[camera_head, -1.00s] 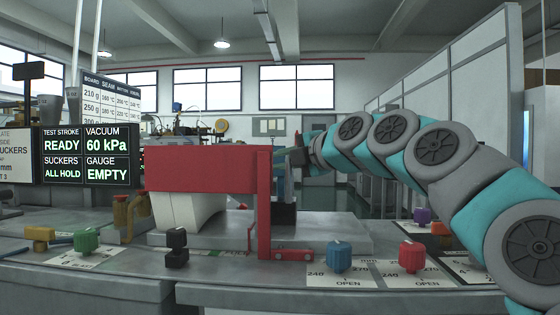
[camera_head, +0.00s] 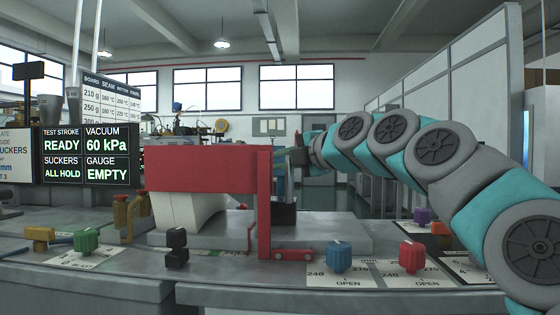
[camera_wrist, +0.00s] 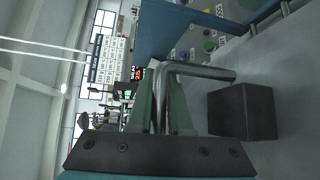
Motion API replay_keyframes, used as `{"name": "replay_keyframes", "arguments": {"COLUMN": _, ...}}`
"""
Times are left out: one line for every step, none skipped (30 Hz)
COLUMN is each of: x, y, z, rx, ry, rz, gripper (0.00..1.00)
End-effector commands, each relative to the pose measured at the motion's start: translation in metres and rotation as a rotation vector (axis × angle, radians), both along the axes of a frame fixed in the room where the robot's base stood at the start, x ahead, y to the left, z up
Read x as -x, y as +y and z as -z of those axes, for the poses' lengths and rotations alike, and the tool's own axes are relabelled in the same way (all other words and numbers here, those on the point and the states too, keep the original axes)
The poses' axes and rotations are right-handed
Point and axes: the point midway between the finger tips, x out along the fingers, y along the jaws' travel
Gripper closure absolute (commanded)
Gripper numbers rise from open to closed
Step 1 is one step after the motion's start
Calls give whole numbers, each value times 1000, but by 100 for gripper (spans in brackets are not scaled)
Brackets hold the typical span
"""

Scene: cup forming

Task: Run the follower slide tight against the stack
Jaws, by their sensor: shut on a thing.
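My gripper (camera_head: 297,156) is behind and just right of the upright red post in the head view, with its fingers largely hidden there. In the wrist view my gripper (camera_wrist: 159,80) has its two green fingers closed around a bent bare-metal rod handle (camera_wrist: 205,72). A dark block (camera_wrist: 242,110) lies beside the handle; a black block (camera_head: 284,214) also shows right of the red post. A pale, curved stack-like body (camera_head: 186,211) stands under the red housing (camera_head: 205,172). The red post hides the space between it and the black block, so I cannot tell whether they touch.
Blue (camera_head: 338,256) and red (camera_head: 412,257) knobs stand on the front panel, with a green knob (camera_head: 86,241) at left. A black knob (camera_head: 177,248) stands before the grey base plate. The screen (camera_head: 87,156) reads READY, 60 kPa, ALL HOLD and GAUGE EMPTY.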

Motion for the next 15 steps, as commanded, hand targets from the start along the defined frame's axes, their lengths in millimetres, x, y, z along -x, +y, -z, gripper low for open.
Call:
{"name": "replay_keyframes", "arguments": {"x": 0, "y": 0, "z": 1, "rx": 1, "ry": 2, "rz": -1, "gripper": 100}}
{"name": "replay_keyframes", "arguments": {"x": 0, "y": 0, "z": 1, "rx": 1, "ry": 2, "rz": -1, "gripper": 100}}
{"name": "replay_keyframes", "arguments": {"x": 0, "y": 0, "z": 1, "rx": 1, "ry": 2, "rz": -1, "gripper": 100}}
{"name": "replay_keyframes", "arguments": {"x": 0, "y": 0, "z": 1, "rx": 1, "ry": 2, "rz": -1, "gripper": 100}}
{"name": "replay_keyframes", "arguments": {"x": 0, "y": 0, "z": 1, "rx": 1, "ry": 2, "rz": -1, "gripper": 100}}
{"name": "replay_keyframes", "arguments": {"x": 0, "y": 0, "z": 1, "rx": 1, "ry": 2, "rz": -1, "gripper": 100}}
{"name": "replay_keyframes", "arguments": {"x": 0, "y": 0, "z": 1, "rx": 1, "ry": 2, "rz": -1, "gripper": 100}}
{"name": "replay_keyframes", "arguments": {"x": 0, "y": 0, "z": 1, "rx": 1, "ry": 2, "rz": -1, "gripper": 100}}
{"name": "replay_keyframes", "arguments": {"x": 0, "y": 0, "z": 1, "rx": 1, "ry": 2, "rz": -1, "gripper": 100}}
{"name": "replay_keyframes", "arguments": {"x": 0, "y": 0, "z": 1, "rx": 1, "ry": 2, "rz": -1, "gripper": 100}}
{"name": "replay_keyframes", "arguments": {"x": 0, "y": 1, "z": 1, "rx": 1, "ry": 2, "rz": -1, "gripper": 100}}
{"name": "replay_keyframes", "arguments": {"x": 0, "y": 3, "z": 2, "rx": 1, "ry": 2, "rz": -1, "gripper": 100}}
{"name": "replay_keyframes", "arguments": {"x": -1, "y": 5, "z": 3, "rx": 3, "ry": 2, "rz": -1, "gripper": 100}}
{"name": "replay_keyframes", "arguments": {"x": -1, "y": 7, "z": 4, "rx": 3, "ry": 2, "rz": -1, "gripper": 100}}
{"name": "replay_keyframes", "arguments": {"x": -1, "y": 12, "z": 4, "rx": 3, "ry": 1, "rz": -1, "gripper": 100}}
